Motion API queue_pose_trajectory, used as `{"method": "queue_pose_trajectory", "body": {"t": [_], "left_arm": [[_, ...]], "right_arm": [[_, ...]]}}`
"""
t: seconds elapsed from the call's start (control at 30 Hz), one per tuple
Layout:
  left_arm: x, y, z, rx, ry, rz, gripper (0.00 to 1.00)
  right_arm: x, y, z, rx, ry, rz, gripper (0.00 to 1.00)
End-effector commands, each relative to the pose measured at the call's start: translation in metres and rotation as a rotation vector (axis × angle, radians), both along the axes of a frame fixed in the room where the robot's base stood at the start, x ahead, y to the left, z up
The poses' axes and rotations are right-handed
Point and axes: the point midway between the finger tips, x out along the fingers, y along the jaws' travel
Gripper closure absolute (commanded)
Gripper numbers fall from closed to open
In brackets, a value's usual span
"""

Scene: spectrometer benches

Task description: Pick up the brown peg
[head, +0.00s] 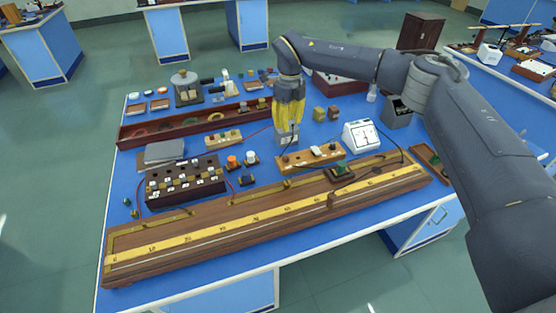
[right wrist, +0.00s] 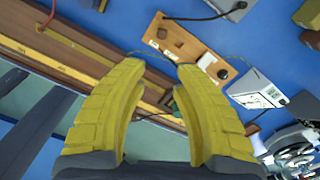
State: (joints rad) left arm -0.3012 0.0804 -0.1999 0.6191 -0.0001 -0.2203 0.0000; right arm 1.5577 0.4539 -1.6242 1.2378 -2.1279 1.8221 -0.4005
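My right gripper (head: 287,128) has yellow fingers and hangs pointing down over the middle of the bench. In the right wrist view its two curved fingers (right wrist: 160,65) stand apart with nothing held between them. I cannot make out the brown peg for certain in either view. A dark box (head: 186,192) with several small pegs or plugs on top stands left of my right gripper. Small knobbed pieces, one orange-topped (head: 232,161), stand between that box and the gripper. My left gripper is not in view.
A long wooden metre bridge (head: 270,219) runs along the front edge. A wooden key board (head: 310,157) and a white meter (head: 360,136) are right of the gripper. A long brown tray (head: 178,127) lies behind. Bare blue tabletop (head: 115,177) shows at the left.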

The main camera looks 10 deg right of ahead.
Motion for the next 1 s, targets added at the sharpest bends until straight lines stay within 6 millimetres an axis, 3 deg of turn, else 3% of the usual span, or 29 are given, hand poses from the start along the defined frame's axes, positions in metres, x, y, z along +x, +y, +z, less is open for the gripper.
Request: {"method": "queue_pose_trajectory", "body": {"t": [0.6, 1.0], "left_arm": [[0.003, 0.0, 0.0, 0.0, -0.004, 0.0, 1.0], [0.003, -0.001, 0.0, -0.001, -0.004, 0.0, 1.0]], "right_arm": [[0.0, -0.001, -0.098, -0.009, 0.0, -0.003, 0.71], [0.001, -0.001, -0.121, -0.008, -0.002, -0.002, 0.71]]}}
